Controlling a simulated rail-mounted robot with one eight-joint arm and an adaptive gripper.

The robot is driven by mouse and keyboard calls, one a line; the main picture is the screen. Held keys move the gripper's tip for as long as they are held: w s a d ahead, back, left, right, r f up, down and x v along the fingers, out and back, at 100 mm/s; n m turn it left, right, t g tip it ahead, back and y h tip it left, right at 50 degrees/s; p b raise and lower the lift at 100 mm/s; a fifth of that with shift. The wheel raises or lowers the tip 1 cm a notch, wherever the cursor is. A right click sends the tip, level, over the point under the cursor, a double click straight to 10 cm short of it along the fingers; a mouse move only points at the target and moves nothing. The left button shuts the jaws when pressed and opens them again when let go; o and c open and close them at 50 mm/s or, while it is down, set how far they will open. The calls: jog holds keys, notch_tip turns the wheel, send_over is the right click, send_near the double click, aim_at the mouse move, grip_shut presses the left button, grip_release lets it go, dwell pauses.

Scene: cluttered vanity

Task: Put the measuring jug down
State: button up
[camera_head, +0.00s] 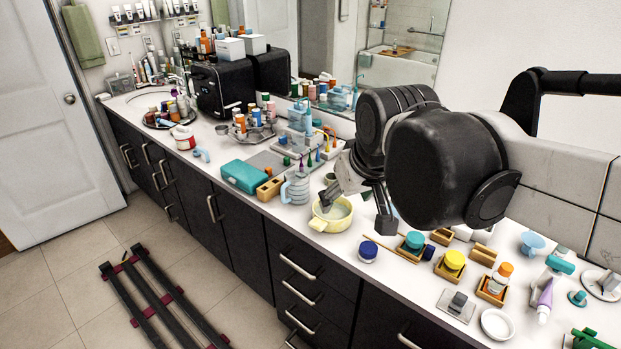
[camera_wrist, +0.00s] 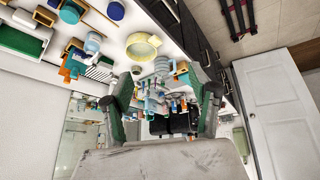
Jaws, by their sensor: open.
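The grey-blue banded jug with a side handle (camera_head: 295,188), which looks like the measuring jug, stands upright on the white counter (camera_head: 225,160). It shows small in the wrist view (camera_wrist: 162,64). A pale yellow bowl-like vessel (camera_head: 320,225) with a handle stands just right of it and shows in the wrist view (camera_wrist: 136,48). My gripper (camera_head: 358,212) is open and empty, with its fingers spread wide in the wrist view (camera_wrist: 160,95). In the head view one finger overlaps the yellow vessel; I cannot tell whether they touch. The jug is apart from my fingers.
A teal box (camera_head: 243,176) and a wooden block (camera_head: 269,188) lie left of the jug. Blue (camera_head: 368,251) and yellow (camera_head: 454,261) lidded jars and a white dish (camera_head: 497,324) crowd the right. Bare counter shows along the front edge.

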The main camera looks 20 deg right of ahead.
jog(key=s+f+m+t, duration=0.1)
jog(key=s+f, duration=0.3)
jog(key=s, duration=0.3)
jog(key=shift+s+d+f, duration=0.2)
jog(key=shift+s+f, duration=0.15)
jog(key=shift+s, duration=0.05)
jog(key=shift+f, duration=0.1)
notch_tip(320, 180, down, 6)
jog(key=b, duration=0.5)
jog(key=shift+r+b, duration=0.2)
jog(key=shift+b, duration=0.2)
jog(key=shift+r, duration=0.1)
